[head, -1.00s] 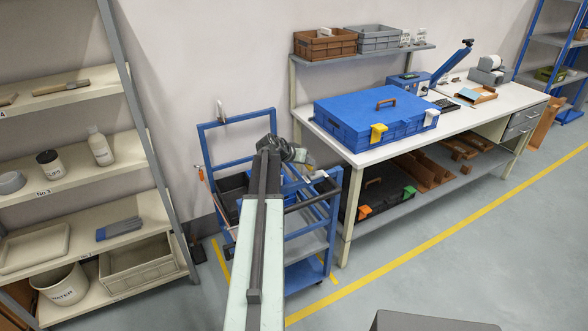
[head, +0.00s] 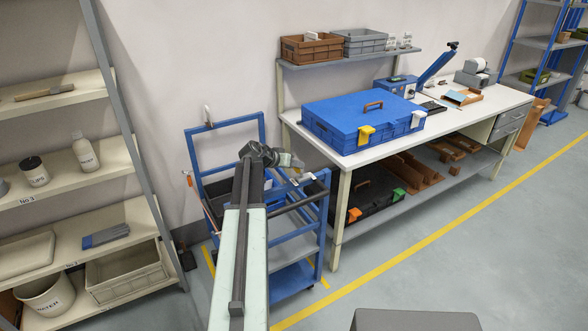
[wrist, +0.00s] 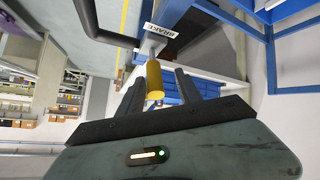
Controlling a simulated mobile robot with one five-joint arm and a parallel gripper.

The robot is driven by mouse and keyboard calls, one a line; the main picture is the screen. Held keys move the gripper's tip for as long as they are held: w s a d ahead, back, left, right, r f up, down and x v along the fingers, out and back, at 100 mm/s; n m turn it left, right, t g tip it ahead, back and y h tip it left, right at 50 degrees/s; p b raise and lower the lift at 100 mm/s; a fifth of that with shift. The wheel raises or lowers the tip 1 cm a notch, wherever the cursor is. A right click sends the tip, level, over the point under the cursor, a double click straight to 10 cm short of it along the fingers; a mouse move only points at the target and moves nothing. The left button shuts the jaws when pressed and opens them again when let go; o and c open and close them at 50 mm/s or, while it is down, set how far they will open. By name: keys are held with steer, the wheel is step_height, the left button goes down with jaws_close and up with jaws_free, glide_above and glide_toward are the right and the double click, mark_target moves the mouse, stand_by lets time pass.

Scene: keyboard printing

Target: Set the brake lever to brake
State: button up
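The blue cart (head: 292,278) stands left of the workbench in the head view. A white plate reading BRAKE (wrist: 160,32) shows upside down near the top of the wrist view, and a small white plate shows on the cart in the head view. The brake lever's yellow grip (wrist: 154,80) lies between my gripper's two dark fingers in the wrist view. My gripper (wrist: 159,84) is open, with a gap visible on each side of the grip. In the head view my gripper (head: 288,163) is over the cart's top, and the lever is hard to make out there.
The cart's dark push bar (head: 300,199) runs close to my gripper. A workbench (head: 352,162) with a blue case (head: 350,115) stands to the right. A shelf rack (head: 118,160) stands at the left.

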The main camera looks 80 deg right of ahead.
steer(key=p+v, duration=0.4)
steer(key=v, duration=0.3)
steer(key=shift+w+a+r+p, duration=0.15)
steer(key=shift+a+r+p, duration=0.05)
steer(key=shift+a+p, duration=0.1)
